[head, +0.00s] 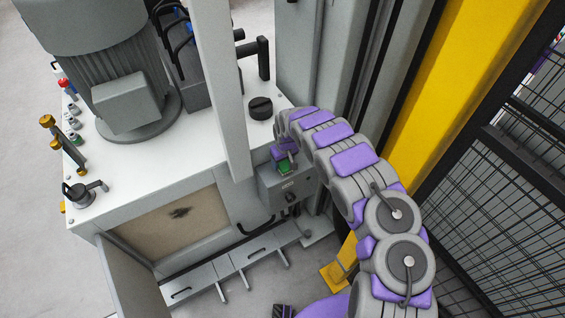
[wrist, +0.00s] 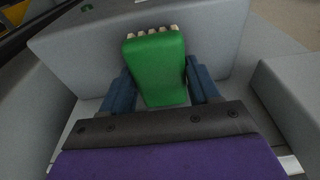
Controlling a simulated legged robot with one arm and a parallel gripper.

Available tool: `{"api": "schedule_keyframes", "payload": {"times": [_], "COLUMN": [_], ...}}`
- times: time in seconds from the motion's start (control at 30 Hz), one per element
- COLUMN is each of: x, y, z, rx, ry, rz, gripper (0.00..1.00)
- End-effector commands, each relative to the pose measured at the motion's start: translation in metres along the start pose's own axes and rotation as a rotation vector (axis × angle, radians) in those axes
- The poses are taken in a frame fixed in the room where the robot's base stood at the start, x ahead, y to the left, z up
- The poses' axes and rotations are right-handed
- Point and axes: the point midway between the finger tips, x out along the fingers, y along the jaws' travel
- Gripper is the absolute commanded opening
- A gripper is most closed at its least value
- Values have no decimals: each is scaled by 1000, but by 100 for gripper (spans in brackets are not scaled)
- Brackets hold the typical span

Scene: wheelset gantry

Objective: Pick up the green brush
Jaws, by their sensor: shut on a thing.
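The green brush (wrist: 156,68) is in the middle of the wrist view, with a row of pale bristle tufts along its far edge. My gripper (wrist: 160,88) has one blue finger on each side of the brush and is shut on it. In the head view the green brush (head: 285,167) is a small green patch at the end of my arm, by a grey box on the machine's side. My gripper is mostly hidden there by my arm. A grey block stands right behind the brush in the wrist view; I cannot tell whether they touch.
The grey control box (head: 284,190) is fixed to the white-topped machine (head: 205,128) with a large grey motor (head: 120,85). A yellow post (head: 425,80) and a black mesh fence (head: 500,180) stand to the right. Open floor (head: 30,230) lies at the left.

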Motion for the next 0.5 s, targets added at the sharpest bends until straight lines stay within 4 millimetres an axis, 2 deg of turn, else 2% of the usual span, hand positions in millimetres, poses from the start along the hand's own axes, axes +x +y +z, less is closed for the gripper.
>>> {"api": "schedule_keyframes", "payload": {"times": [0.2, 0.5], "x": [-30, -38], "y": [0, -14], "z": [-3, 36], "rx": [0, -2], "ry": [-1, -7], "rz": [1, -1], "gripper": [25, 25]}}
